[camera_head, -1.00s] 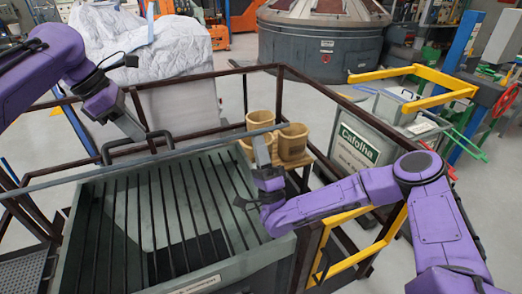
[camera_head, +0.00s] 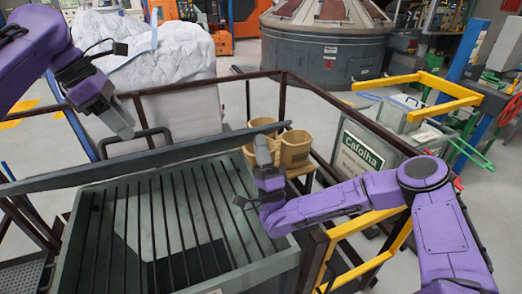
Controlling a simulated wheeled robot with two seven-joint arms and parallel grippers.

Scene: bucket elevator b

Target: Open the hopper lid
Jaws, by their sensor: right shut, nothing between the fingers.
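The hopper (camera_head: 270,268) is a grey-green box with dark bars across its opening, in the lower left of the head view. Its lid (camera_head: 70,175) is raised off the opening and seen nearly edge-on as a long grey band. A dark handle (camera_head: 158,131) shows just beyond the lid's edge. My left gripper (camera_head: 124,132) points down beside this handle; I cannot tell whether it touches it or how its fingers stand. My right gripper (camera_head: 261,142) is shut and empty, pointing up at the lid's right end, close to or against it.
Brown railings (camera_head: 235,82) surround the hopper. Tan buckets (camera_head: 295,148) stand on a small stand just behind the lid's right end. A yellow rail (camera_head: 350,272) lies under my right arm. A white bulk bag (camera_head: 165,55) stands behind, and a green-labelled container (camera_head: 372,140) at right.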

